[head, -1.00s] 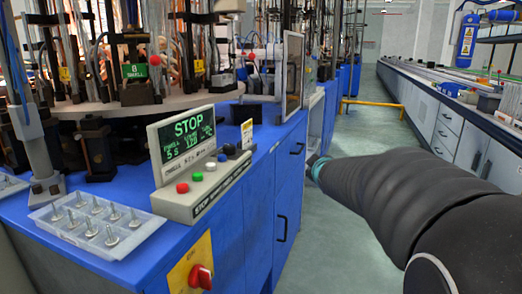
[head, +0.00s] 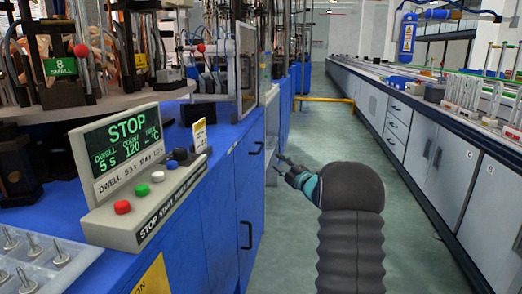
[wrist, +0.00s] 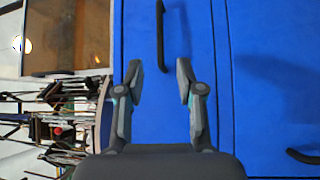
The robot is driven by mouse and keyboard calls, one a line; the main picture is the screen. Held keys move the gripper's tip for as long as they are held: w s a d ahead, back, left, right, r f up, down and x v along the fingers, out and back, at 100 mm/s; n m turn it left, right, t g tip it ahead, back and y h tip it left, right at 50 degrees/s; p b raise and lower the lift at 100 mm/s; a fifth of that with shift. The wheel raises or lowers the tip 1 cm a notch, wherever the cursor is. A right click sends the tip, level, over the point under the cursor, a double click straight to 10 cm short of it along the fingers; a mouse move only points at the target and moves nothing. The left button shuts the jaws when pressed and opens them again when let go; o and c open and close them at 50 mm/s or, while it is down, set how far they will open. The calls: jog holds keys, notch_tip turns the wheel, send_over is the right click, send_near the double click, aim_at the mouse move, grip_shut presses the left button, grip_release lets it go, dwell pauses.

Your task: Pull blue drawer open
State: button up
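The blue drawer (head: 247,155) is the upper front panel of the blue cabinet on the left, and it looks shut. Its black bar handle (head: 257,148) shows near the top edge. In the wrist view, the drawer front (wrist: 198,30) fills the middle, with its handle (wrist: 161,38) a little beyond the fingertips. My gripper (head: 279,166) is in the aisle to the right of the drawer front in the head view. In the wrist view my gripper (wrist: 160,80) is open and empty, with the handle lined up between its fingers, apart from both.
A blue door below has its own black handle (head: 246,235), also in the wrist view (wrist: 302,156). A STOP control panel (head: 140,165) stands on the cabinet top. A long bench (head: 430,165) lines the right side. The aisle floor (head: 290,235) between is clear.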

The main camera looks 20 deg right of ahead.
aim_at(261, 147)
jog(key=p+x, duration=0.1)
jog(key=x, duration=1.2)
grip_shut()
